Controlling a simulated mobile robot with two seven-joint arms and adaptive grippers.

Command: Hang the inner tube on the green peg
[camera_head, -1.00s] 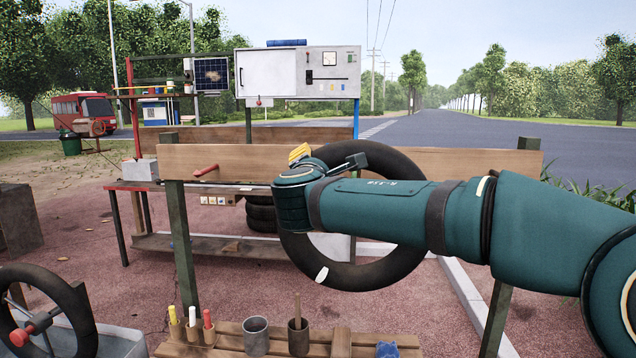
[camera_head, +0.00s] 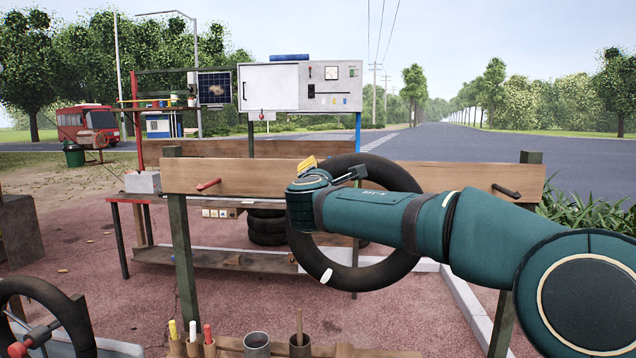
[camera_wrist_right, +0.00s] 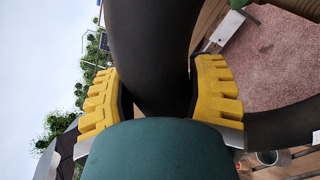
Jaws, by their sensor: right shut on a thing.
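The inner tube (camera_head: 384,274) is a large black ring with a white mark at its lower left. It hangs upright from my right gripper (camera_head: 331,171), in front of the wooden board. In the right wrist view the yellow-padded fingers (camera_wrist_right: 158,92) are shut on either side of the black tube (camera_wrist_right: 150,45). A red peg (camera_head: 208,184) sticks out of the board at the left, and a dark peg (camera_head: 506,191) at the right. I make out no clearly green peg; part of the board is hidden behind my arm and the tube. My left gripper is not in view.
The wooden board (camera_head: 240,173) spans two green posts. Below it, a low wooden rack holds markers (camera_head: 192,332) and metal cups (camera_head: 257,343). A dark wheel (camera_head: 60,310) stands at lower left. A workbench with a control cabinet (camera_head: 300,86) is behind the board.

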